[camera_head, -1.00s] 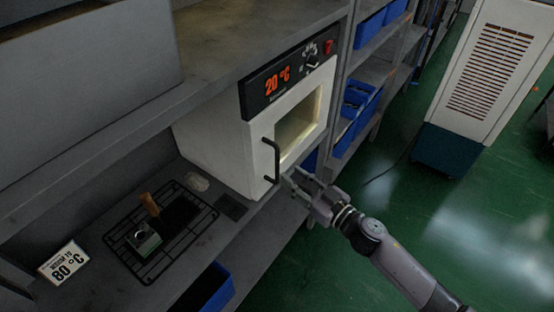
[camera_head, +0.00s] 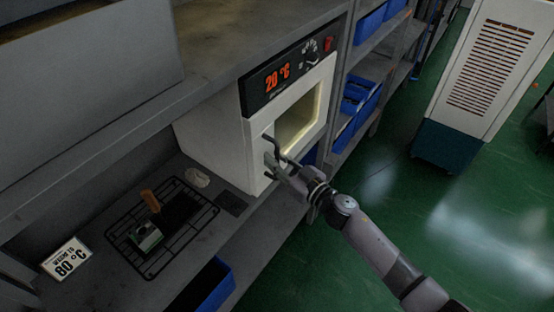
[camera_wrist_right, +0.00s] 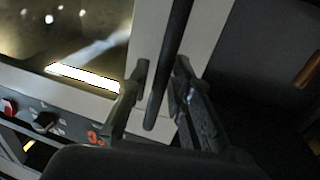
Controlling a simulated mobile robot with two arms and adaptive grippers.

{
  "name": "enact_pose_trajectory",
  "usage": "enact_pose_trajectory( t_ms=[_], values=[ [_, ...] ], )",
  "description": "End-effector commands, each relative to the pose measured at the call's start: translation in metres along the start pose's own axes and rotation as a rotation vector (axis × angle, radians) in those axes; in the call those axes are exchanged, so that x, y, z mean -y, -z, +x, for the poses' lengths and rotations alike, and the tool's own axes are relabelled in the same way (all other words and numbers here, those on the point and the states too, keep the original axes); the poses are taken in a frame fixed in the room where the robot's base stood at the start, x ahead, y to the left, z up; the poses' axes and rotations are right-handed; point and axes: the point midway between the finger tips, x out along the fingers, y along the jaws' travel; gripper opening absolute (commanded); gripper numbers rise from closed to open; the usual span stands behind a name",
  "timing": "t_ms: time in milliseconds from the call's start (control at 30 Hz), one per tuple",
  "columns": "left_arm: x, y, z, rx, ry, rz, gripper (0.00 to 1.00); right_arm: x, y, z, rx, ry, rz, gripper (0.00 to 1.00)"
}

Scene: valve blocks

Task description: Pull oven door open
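The white oven (camera_head: 215,150) stands on the grey shelf, its windowed door (camera_head: 262,135) looking shut. Its panel reads 20 °C. The dark bar handle (camera_head: 268,142) is on the door's left side, and my gripper hides its lower part. My right gripper (camera_head: 272,160) is at the handle. In the right wrist view the handle (camera_wrist_right: 170,65) passes between the two fingers of the right gripper (camera_wrist_right: 163,75), with visible gaps on both sides. The fingers are open around the bar. My left gripper is not in view.
Left of the oven, a black wire rack (camera_head: 165,262) holds a small metal block with a wooden-handled piece. A sign (camera_head: 66,258) reads 80 °C. Blue bins (camera_head: 208,290) sit on lower and side shelves. Green floor (camera_head: 300,265) is open in front of the shelf.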

Motion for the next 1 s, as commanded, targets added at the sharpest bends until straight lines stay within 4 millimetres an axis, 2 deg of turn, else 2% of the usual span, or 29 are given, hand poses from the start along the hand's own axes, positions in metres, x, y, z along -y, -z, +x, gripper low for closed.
enact_pose_trajectory(
  t_ms=[267, 1000],
  values=[
    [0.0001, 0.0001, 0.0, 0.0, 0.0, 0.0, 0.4, 0.0, -0.0001, -0.0003, 0.0, 0.0, 0.0, 0.0],
    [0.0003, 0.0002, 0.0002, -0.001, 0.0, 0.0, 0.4, -0.0014, -0.0004, -0.0029, 0.001, 0.005, -0.001, 0.0]
  ],
)
